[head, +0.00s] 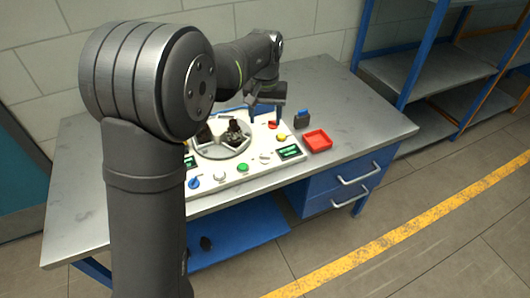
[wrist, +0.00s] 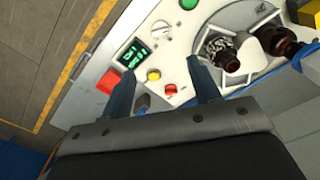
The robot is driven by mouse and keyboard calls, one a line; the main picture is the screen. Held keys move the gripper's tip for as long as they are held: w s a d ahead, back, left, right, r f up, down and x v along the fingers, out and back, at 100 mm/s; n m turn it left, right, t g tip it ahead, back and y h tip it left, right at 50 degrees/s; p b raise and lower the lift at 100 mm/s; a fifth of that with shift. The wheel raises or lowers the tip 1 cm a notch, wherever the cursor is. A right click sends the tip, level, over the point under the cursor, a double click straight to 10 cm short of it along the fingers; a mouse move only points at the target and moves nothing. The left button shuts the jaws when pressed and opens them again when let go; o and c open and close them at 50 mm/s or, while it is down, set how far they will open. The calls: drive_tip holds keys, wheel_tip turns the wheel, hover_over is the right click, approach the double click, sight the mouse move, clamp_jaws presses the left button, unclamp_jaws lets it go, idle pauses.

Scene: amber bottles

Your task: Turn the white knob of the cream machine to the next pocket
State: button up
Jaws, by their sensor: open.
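The cream machine (head: 228,178) stands on the metal bench, with a round turntable holding dark bottles. A white knob (head: 264,157) sits on its front panel, between a green button (head: 243,167) and a small green display (head: 289,152). It also shows in the wrist view (wrist: 161,28), beyond my fingertips. A second pale control (head: 219,177) sits further left; I cannot tell its kind. My gripper (head: 265,117) is open and empty over the machine's back right part. In the wrist view my gripper (wrist: 160,66) has its fingers either side of the yellow button (wrist: 153,75), apart from the white knob.
Amber bottles (wrist: 280,40) stand in the turntable, close to one finger. A blue knob (head: 194,182) is at the front left. The bench's right end is clear.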

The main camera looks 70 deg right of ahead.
sight(265, 156)
wheel_tip(265, 156, down, 16)
drive_tip(key=shift+r, duration=0.2)
drive_tip(key=c, duration=1)
